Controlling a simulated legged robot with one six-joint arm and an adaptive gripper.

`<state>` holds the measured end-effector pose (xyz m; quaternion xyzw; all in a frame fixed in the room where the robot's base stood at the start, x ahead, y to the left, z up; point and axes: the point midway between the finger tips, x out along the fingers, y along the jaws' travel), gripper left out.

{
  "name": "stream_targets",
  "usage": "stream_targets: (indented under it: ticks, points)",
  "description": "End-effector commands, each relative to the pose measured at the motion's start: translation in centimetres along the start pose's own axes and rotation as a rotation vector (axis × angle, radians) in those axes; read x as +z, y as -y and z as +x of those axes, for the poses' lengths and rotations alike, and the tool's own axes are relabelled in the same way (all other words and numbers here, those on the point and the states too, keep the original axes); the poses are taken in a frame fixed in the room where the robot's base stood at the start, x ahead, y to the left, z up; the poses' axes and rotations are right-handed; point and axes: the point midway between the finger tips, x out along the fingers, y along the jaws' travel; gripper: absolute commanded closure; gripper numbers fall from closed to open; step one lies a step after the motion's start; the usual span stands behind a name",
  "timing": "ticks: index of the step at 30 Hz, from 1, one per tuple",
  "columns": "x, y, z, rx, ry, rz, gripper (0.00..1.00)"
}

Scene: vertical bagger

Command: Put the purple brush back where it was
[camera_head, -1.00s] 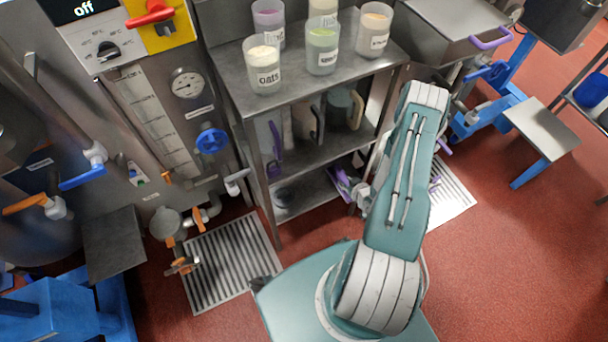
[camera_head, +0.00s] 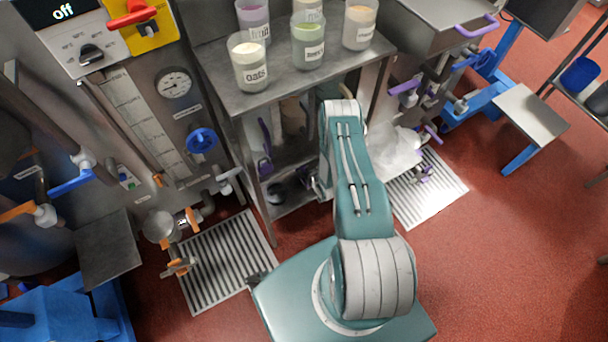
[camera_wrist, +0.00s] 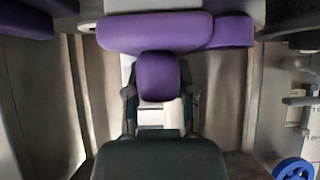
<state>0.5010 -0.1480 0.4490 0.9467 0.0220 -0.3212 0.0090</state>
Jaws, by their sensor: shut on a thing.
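The purple brush (camera_wrist: 158,77) shows in the wrist view as a wide purple bar with a short purple block below it. My gripper (camera_wrist: 160,107) is shut around the lower part of the purple block. In the head view my arm hides the gripper and the held brush, at the steel shelf unit (camera_head: 225,103). A purple-handled tool (camera_head: 264,140) stands upright at the left side of the middle shelf. More purple pieces show at the upper left of the wrist view, too close to identify.
Labelled tubs, such as oats (camera_head: 249,66), stand on the top shelf. A blue valve wheel (camera_head: 202,140) is left of the shelf unit and also shows in the wrist view (camera_wrist: 293,170). Floor grates (camera_head: 215,265) lie on the red floor.

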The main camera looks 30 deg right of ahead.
Motion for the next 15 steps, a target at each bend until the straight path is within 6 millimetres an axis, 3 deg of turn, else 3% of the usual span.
stream_targets:
  ticks: [8,15]
  points:
    - [2.4,0.3,2.3,-0.001,0.001,0.0,1.0]
    - [2.5,0.2,2.5,-0.001,-0.001,-0.001,1.0]
